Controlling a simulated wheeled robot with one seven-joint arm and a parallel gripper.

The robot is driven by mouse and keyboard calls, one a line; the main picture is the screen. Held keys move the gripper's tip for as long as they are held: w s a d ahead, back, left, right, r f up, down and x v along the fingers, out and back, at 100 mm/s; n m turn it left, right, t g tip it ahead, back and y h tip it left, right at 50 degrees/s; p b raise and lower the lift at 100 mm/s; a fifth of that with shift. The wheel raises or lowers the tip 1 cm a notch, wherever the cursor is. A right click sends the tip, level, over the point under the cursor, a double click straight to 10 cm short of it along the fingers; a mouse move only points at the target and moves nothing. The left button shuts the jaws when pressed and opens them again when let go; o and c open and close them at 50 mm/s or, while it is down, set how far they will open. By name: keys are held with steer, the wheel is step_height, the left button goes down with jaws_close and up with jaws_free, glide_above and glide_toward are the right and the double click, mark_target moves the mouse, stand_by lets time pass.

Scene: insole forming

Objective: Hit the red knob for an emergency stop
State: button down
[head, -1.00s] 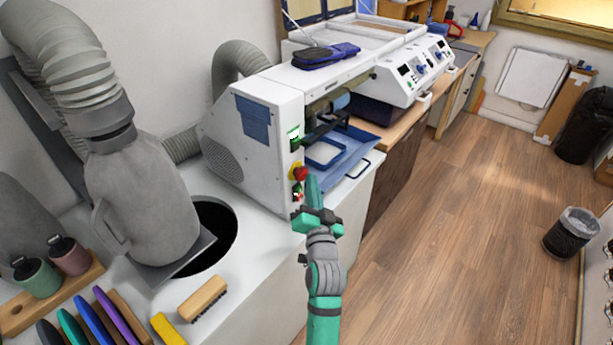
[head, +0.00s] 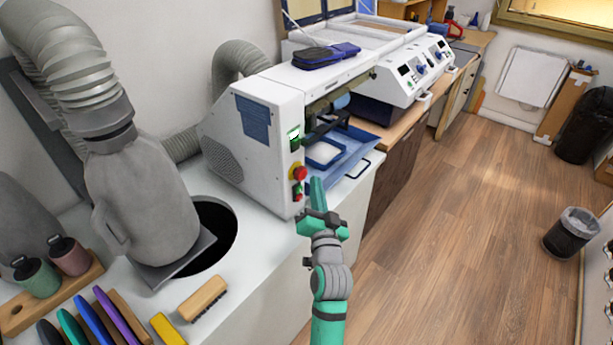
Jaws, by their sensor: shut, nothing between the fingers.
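The red knob (head: 300,173) is on a yellow base on the right edge of the front panel of the white machine (head: 258,140). A green switch (head: 294,139) is above it, and smaller green and red buttons (head: 297,191) are below it. My gripper (head: 316,183) is shut and empty, with its green fingers pointing up and away. Its tips are just right of and slightly below the knob in the picture. A small gap shows between tips and knob, and the knob is fully visible.
A blue tray (head: 352,158) sticks out of the machine, right behind my gripper. A grey hose and hood (head: 135,185) stand at left by a dark round hole (head: 215,235). A brush (head: 203,299) lies on the white counter. Open wooden floor (head: 450,220) is at right.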

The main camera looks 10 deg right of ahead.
steer(key=shift+s+d, duration=0.8)
steer(key=shift+s, duration=0.2)
steer(key=shift+s+d, duration=0.75)
steer(key=shift+s, duration=0.25)
steer(key=shift+f, duration=0.1)
steer(key=s+a+f+n+g, duration=0.1)
steer(key=s+a+f, duration=0.4)
steer(key=s+f, duration=0.4)
steer(key=s+a+f+n+g, duration=0.1)
steer(key=s+a+f+n, duration=0.1)
steer(key=s+a+f, duration=0.5)
steer(key=s+a+n+g+y, duration=0.1)
steer(key=s+a+n, duration=0.2)
steer(key=s, duration=1)
steer(key=s+a+f+n+g+y, duration=0.1)
steer(key=s+a, duration=0.3)
steer(key=s, duration=0.9)
steer(key=shift+s+a+f+n, duration=0.3)
steer(key=shift+a+n, duration=0.1)
steer(key=shift+n, duration=0.5)
